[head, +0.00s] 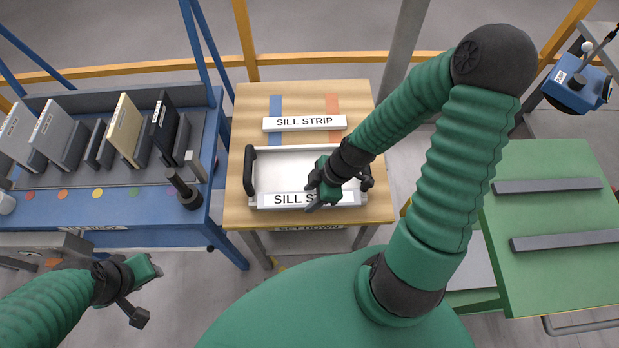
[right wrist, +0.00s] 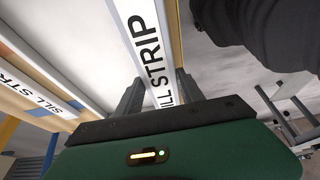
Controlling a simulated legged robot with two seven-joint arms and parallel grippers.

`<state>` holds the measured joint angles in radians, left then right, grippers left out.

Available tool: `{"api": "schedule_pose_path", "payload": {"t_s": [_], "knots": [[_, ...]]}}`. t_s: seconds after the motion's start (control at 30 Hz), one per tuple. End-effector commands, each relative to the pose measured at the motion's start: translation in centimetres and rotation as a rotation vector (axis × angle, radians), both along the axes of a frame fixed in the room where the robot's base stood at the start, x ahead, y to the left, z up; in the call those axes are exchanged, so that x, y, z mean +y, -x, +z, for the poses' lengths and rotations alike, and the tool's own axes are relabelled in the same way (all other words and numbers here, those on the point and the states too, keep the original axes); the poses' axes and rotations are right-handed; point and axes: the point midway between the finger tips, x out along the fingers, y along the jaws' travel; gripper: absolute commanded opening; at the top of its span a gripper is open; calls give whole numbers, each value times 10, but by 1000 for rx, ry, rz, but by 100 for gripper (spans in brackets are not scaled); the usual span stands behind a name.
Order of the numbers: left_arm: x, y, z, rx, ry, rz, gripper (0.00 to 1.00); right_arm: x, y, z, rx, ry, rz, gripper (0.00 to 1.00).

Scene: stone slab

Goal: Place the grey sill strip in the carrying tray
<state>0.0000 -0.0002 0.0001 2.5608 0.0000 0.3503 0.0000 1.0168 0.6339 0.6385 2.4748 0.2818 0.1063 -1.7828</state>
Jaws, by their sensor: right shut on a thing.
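The carrying tray (head: 295,166) is white with dark end handles and sits on a wooden table. A pale strip labelled SILL STRIP (head: 278,199) lies across the tray's front side in the head view. My right gripper (head: 317,197) is shut on this strip, which also shows between the fingers in the right wrist view (right wrist: 146,48). The gripper hides part of its label. I cannot tell whether it touches the tray. A second strip labelled SILL STRIP (head: 304,122) lies behind the tray. My left gripper (head: 146,292) is low at the left, away from both; its jaw state is unclear.
A blue bench (head: 140,204) with upright slabs stands left of the wooden table (head: 360,213). A green table (head: 550,216) with two dark grey bars is at the right. Blue and orange stripes mark the wooden table behind the tray. Yellow rails run across the back.

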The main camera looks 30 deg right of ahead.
Motion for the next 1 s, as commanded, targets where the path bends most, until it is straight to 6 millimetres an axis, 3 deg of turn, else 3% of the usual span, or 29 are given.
{"api": "schedule_pose_path", "payload": {"t_s": [0.3, 0.57, 0.77, 1.0], "knots": [[0, -1, 11, -1, 0, 0, 36, -36, -60, -3, -1, -2, 2, 0], [0, 0, 15, -1, 0, 0, 36, -55, -88, -7, 1, -2, 3, 0], [0, 0, 16, -1, 0, 0, 36, -54, -88, -41, 3, -4, 2, 0], [0, 0, 16, -1, 0, 0, 36, -55, -88, -43, 2, -2, 2, 0]]}}
